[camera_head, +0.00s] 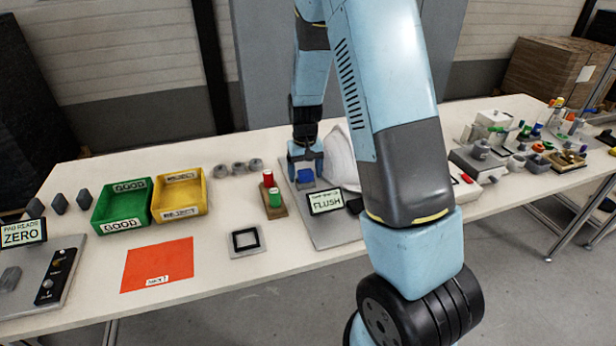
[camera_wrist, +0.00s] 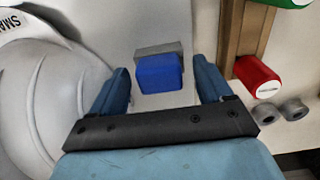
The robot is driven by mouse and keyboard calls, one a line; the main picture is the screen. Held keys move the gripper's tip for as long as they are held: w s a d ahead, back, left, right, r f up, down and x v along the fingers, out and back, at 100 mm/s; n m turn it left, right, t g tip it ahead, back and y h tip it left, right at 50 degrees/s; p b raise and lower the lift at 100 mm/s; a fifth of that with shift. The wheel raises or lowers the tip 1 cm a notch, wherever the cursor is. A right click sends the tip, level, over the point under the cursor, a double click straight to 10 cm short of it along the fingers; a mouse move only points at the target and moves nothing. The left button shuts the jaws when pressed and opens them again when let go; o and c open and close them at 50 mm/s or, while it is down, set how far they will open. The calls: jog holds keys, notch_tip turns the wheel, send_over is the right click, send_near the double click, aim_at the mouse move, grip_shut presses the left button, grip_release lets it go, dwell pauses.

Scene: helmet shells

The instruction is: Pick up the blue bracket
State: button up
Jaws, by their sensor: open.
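The blue bracket (camera_head: 305,176) sits on a small grey block on a grey plate near the middle of the table. In the wrist view the blue bracket (camera_wrist: 159,73) shows as a blue block between and just beyond my fingers, with the grey block (camera_wrist: 158,49) behind it. My gripper (camera_head: 305,158) is above the bracket, pointing down. In the wrist view my gripper (camera_wrist: 163,82) is open, one finger on each side of the bracket, with gaps visible. I cannot tell how far the fingertips are above it.
A white helmet shell (camera_head: 340,158) stands close to the right of my gripper. A stand with a red and a green cylinder (camera_head: 269,180) is close to its left. A FLUSH display (camera_head: 326,201) is in front. Green (camera_head: 122,226) and yellow (camera_head: 180,216) bins stand further left.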

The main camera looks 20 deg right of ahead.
jog(key=shift+c, duration=0.4)
jog(key=c, duration=0.8)
jog(key=shift+r, duration=0.15)
